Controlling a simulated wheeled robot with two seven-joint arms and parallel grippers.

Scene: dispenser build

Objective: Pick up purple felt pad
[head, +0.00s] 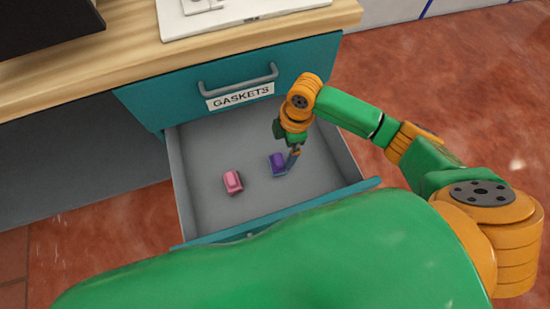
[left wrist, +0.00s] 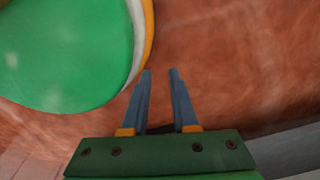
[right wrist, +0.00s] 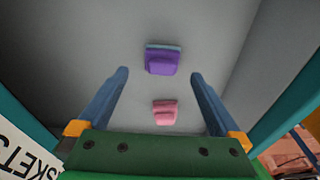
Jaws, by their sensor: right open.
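The purple felt pad (head: 277,162) lies on the floor of the open drawer, right of the pink pad. In the right wrist view the purple pad (right wrist: 161,63) sits ahead of the fingertips, between their lines, with a blue-grey layer along its far edge. My right gripper (head: 292,160) reaches down into the drawer beside the purple pad; it is open and empty, and its fingers (right wrist: 160,72) stand wide apart. My left gripper (left wrist: 160,72) shows in the left wrist view with its fingers apart and nothing between them, over the reddish floor.
A pink pad (head: 233,182) lies left of the purple pad; it also shows in the right wrist view (right wrist: 164,112). The grey drawer (head: 225,218) has side walls and a teal front edge. A drawer labelled GASKETS (head: 240,96) with a handle is above. The wooden counter (head: 120,65) is behind.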

